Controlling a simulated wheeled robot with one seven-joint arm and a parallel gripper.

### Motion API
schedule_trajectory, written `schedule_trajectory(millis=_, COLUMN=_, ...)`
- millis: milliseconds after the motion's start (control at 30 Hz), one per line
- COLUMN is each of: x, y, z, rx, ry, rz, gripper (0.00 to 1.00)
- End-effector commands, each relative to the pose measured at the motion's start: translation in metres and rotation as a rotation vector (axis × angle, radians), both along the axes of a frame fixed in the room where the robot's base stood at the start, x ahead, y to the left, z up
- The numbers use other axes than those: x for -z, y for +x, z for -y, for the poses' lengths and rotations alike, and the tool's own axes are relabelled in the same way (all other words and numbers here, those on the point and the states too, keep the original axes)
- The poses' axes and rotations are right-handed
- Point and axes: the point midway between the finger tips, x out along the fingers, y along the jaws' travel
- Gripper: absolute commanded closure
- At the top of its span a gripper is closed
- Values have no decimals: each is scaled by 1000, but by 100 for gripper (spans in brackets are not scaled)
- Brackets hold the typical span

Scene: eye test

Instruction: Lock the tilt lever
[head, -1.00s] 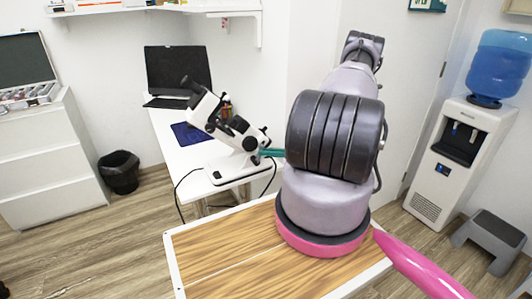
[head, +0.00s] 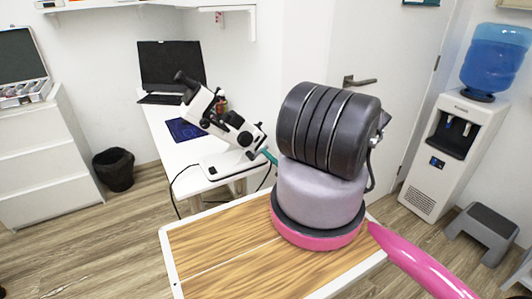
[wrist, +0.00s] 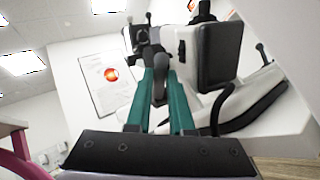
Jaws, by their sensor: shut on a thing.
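A white and black tilted instrument (head: 228,130), like a microscope with an eyepiece at its upper left, stands on the white desk. In the wrist view its white body with black parts (wrist: 218,55) fills the upper right. My gripper (wrist: 160,76) has two teal fingers, shut on a dark grey lever (wrist: 159,90) with a rounded end. In the head view the teal fingers (head: 268,156) reach the right side of the instrument. My arm hides part of that side, and the lever cannot be made out there.
The white desk (head: 160,125) also holds a dark laptop (head: 172,66) and a blue mat (head: 185,130). A wood-topped surface (head: 215,250) lies in front. A black bin (head: 114,170) stands at left, a water dispenser (head: 455,150) and grey step stool (head: 485,232) at right.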

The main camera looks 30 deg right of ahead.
Motion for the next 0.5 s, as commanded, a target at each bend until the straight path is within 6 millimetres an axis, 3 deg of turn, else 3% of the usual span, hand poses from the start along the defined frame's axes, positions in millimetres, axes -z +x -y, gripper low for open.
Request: schedule_trajectory(millis=500, x=10, y=0, z=1, rx=3, ry=172, rz=-6, gripper=100)
